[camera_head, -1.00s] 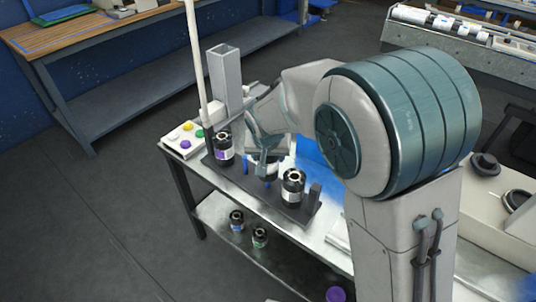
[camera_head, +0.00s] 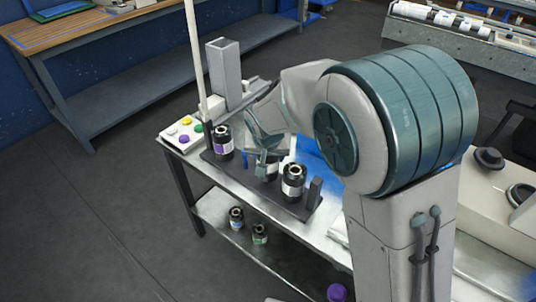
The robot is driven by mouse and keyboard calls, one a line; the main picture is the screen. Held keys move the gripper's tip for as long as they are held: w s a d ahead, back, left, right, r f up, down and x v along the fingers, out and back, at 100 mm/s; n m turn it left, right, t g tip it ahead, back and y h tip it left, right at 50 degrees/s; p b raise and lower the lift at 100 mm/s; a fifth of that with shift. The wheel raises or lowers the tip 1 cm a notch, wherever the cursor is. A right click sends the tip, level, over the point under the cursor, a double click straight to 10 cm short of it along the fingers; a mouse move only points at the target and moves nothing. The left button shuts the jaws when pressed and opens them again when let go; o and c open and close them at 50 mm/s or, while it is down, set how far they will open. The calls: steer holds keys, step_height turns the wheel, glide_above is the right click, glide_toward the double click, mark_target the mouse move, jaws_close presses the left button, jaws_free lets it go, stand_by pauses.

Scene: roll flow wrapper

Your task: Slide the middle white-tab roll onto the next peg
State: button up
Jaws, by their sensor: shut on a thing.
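The middle roll (camera_head: 270,174), black with a pale label, stands on the dark base (camera_head: 247,181) between two other rolls. My gripper (camera_head: 266,167) is over it and shut on it, hiding most of its top and its peg. The tab colour on this roll cannot be made out. Another black roll with a white label (camera_head: 293,182) stands to the right, apart from the gripper.
A dark upright block (camera_head: 315,193) stands at the base's right end. A panel with coloured buttons (camera_head: 183,134) is at the left, near a grey post (camera_head: 224,76) and a white pole (camera_head: 195,50). Small rolls (camera_head: 237,218) stand on the lower shelf.

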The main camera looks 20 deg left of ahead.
steer(key=o, duration=1.3)
steer(key=v, duration=1.4)
steer(key=shift+p, duration=0.45)
steer(key=d+r+p, duration=0.3)
steer(key=d, duration=0.7)
steer(key=s+d+r+m+p, duration=0.1)
steer(key=s+d+p, duration=0.1)
steer(key=s+d, duration=0.5)
steer(key=s+d+r+m+g+h+p, duration=0.1)
steer(key=s+d+p, duration=0.2)
steer(key=s+d, duration=0.4)
steer(key=d, duration=0.4)
steer(key=shift+s+d+r+g, duration=0.2)
steer(key=shift+d+r+g, duration=0.05)
steer(key=shift+d+g, duration=0.1)
